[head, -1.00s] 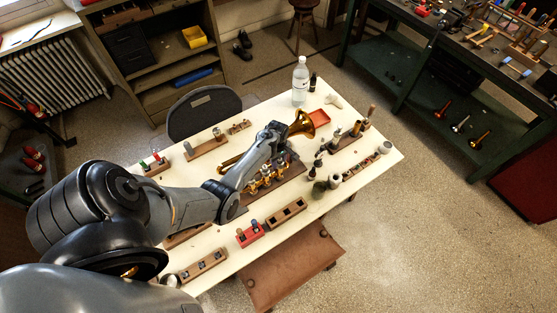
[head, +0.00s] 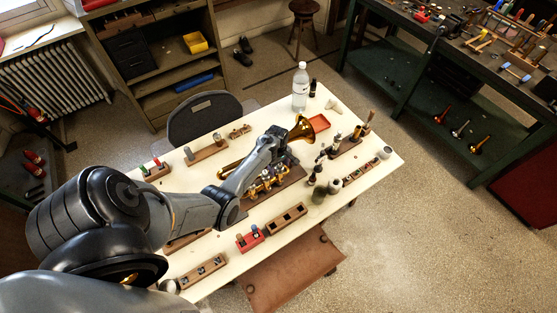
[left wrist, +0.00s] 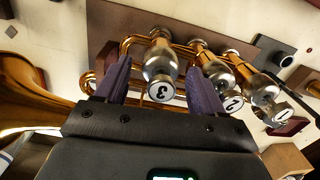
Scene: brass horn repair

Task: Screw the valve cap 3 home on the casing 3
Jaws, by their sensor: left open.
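The brass horn lies on a dark wooden board on the table, its bell (head: 301,127) toward the back right. In the left wrist view, valve cap 3 (left wrist: 161,90), a silvery cap with a white disc marked 3, sits at the near end of casing 3 (left wrist: 160,56). Whether its thread is fully seated cannot be told. My left gripper (left wrist: 157,65) is open, with one dark purple finger on each side of the cap and casing, and gaps show beside them. In the head view my left gripper (head: 284,148) is over the horn and hides part of it.
Two neighbouring capped valves (left wrist: 233,103) stand close to the right finger. The table's right corner has bare room.

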